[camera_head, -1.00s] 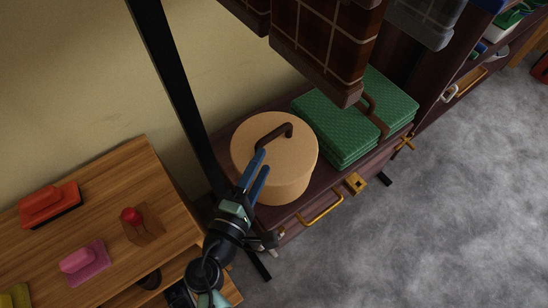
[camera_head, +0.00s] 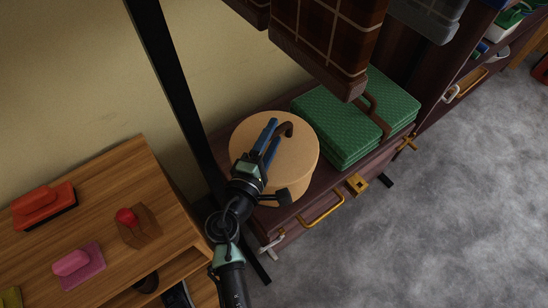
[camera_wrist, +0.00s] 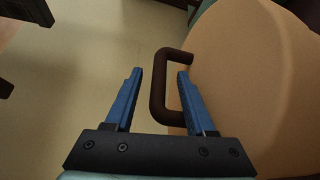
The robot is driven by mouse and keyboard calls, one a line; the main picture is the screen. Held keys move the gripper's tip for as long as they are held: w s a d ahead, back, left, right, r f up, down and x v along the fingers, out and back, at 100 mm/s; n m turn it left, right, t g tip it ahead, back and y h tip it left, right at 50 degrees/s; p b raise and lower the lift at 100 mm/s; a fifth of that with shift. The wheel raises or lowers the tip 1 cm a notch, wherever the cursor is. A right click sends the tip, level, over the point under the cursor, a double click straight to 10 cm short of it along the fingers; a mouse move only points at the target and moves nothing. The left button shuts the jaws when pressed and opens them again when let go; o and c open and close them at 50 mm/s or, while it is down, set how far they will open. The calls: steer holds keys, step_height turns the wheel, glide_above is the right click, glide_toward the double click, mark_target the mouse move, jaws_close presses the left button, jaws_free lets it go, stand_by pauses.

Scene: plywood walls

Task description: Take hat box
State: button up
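In the wrist view, the gripper (camera_wrist: 158,80) is open and the handle (camera_wrist: 158,85) shows near the right finger, partly between the fingers. I cannot tell whether the finger touches it. Nothing is held.
A green folded stack (camera_head: 343,127) lies right of the box on the chest (camera_head: 327,195). Plaid garments (camera_head: 325,40) hang above. A black post (camera_head: 172,90) stands left of the box. A wooden table (camera_head: 95,215) with several small objects is at left. Grey floor is clear at right.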

jaws_close()
stand_by(1.1)
steer(key=shift+r, duration=0.1)
